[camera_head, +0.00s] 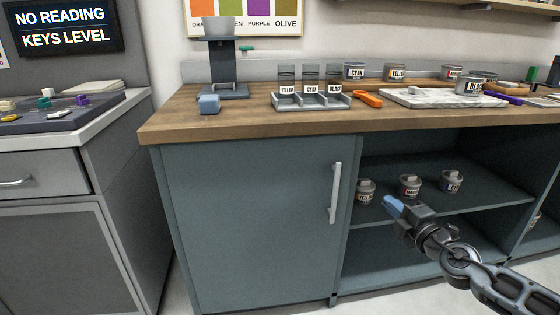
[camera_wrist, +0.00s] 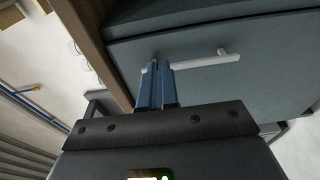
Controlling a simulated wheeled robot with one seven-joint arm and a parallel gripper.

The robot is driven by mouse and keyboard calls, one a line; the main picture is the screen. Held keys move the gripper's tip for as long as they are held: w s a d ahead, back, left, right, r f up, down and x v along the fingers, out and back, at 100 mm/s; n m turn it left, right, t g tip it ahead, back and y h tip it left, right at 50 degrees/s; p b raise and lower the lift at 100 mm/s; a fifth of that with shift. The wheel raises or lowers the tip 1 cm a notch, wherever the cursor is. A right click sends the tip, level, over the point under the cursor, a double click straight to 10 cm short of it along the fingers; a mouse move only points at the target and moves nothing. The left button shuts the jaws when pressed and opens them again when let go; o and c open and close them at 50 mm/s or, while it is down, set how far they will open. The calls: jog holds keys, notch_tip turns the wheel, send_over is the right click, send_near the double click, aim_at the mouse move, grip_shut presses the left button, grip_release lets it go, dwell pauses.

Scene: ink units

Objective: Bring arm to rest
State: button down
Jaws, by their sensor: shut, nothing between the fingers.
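My gripper (camera_head: 394,206) is at the lower right of the head view, in front of the open shelf of the teal cabinet. Its blue fingers are together with nothing between them. The wrist view shows the same shut fingers (camera_wrist: 156,85) pointing toward the cabinet door (camera_wrist: 215,75) and its pale bar handle (camera_wrist: 205,61). In that view the fingertips overlap the handle's left end; whether they touch it I cannot tell. In the head view the fingers appear to the right of the door handle (camera_head: 335,192) and apart from it. My arm reaches in from the lower right.
The wooden counter (camera_head: 220,124) carries a labelled vial rack (camera_head: 310,101), an orange tool (camera_head: 368,98), a marble slab (camera_head: 440,98) and several ink jars. Several jars, one a middle jar (camera_head: 410,186), stand on the open shelf. A grey cabinet (camera_head: 60,240) stands at left. Floor shows in front.

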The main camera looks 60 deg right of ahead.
jog(key=w+a+f+m+t+y, duration=0.1)
jog(key=a+f+y, duration=0.2)
jog(key=a, duration=0.6)
jog(key=w+a+f+y, duration=0.1)
jog(key=a+f+y, duration=0.25)
jog(key=a, duration=0.45)
jog(key=a+r+m+t+y, duration=0.15)
jog(key=a+m+y, duration=0.35)
jog(key=a, duration=1.5)
jog(key=s+a+r+m+y, duration=0.2)
jog(key=a+r, duration=0.4)
jog(key=a, duration=0.1)
notch_tip(320, 180, up, 16)
jog(key=p, duration=1.6)
jog(key=shift+a+r, duration=0.15)
jog(key=shift+a, duration=0.3)
jog(key=shift+d, duration=0.15)
